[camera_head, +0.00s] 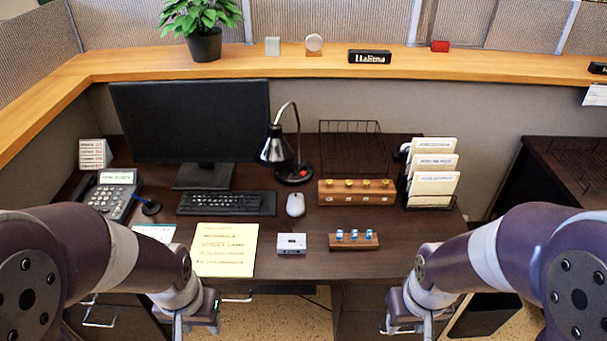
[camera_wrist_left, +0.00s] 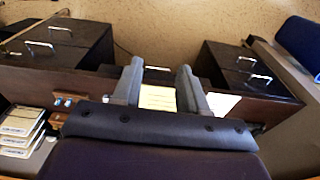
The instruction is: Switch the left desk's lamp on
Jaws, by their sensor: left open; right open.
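A black gooseneck desk lamp (camera_head: 277,148) stands at the back of the dark left desk (camera_head: 310,265), right of the monitor. Its shade points down to the left, and a small red switch (camera_head: 304,174) shows on its round base. I cannot tell from its shade whether it is lit. My left gripper (camera_head: 190,325) is at the desk's front edge, low in the head view, far from the lamp. In the left wrist view its two fingers (camera_wrist_left: 158,90) are apart with nothing between them. My right gripper (camera_head: 408,325) is near the front edge to the right, empty; its fingertips are partly cut off.
A monitor (camera_head: 190,120), keyboard (camera_head: 226,203), mouse (camera_head: 295,204) and phone (camera_head: 112,192) stand on the desk.

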